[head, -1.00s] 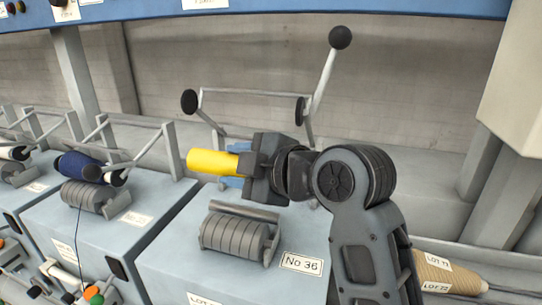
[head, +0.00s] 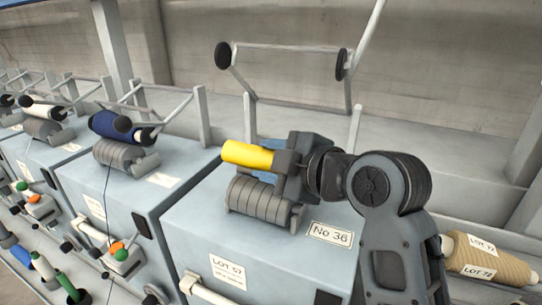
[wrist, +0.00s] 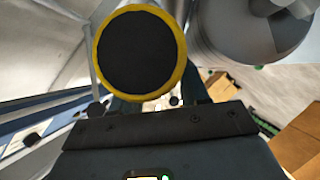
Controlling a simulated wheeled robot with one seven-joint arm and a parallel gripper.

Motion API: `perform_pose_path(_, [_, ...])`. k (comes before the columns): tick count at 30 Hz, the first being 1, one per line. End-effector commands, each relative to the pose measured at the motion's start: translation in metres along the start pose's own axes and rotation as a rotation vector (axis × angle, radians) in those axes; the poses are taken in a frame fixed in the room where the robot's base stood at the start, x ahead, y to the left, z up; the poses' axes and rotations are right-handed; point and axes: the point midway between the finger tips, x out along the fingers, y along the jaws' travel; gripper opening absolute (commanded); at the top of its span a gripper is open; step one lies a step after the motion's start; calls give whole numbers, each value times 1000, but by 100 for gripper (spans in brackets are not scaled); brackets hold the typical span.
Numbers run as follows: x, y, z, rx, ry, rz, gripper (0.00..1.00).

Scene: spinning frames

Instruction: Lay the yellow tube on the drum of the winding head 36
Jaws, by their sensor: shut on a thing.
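The yellow tube (head: 247,154) is in my gripper (head: 280,160), which is shut on its right part. The tube lies roughly level, just above or against the back of the grey ribbed drum (head: 258,198) of the winding head marked No 36 (head: 330,234). I cannot tell whether tube and drum touch. In the wrist view the tube shows end-on, a yellow ring (wrist: 180,80) around a dark inside. My gripper hides the tube's right end and part of the drum's right side.
The raised cradle arms with black discs (head: 222,55) stand behind the drum. A neighbouring head at left holds a dark blue package (head: 115,126). A tan yarn cone (head: 487,258) lies at right, beside my arm. The front top of head 36 (head: 200,225) is clear.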

Motion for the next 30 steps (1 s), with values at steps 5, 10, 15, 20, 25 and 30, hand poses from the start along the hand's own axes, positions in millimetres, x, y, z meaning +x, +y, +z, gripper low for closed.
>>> perform_pose_path(5, [3, -9, 6, 0, 0, 0, 6])
perform_pose_path(10, [4, -10, 7, 1, -1, -3, 6])
perform_pose_path(15, [4, -11, 7, 2, -3, -5, 48])
perform_pose_path(20, [4, -12, 8, 2, -4, -8, 64])
perform_pose_path(25, [-10, -13, 10, 4, -5, -7, 74])
perform_pose_path(30, [-39, -12, 9, 3, -5, -3, 74])
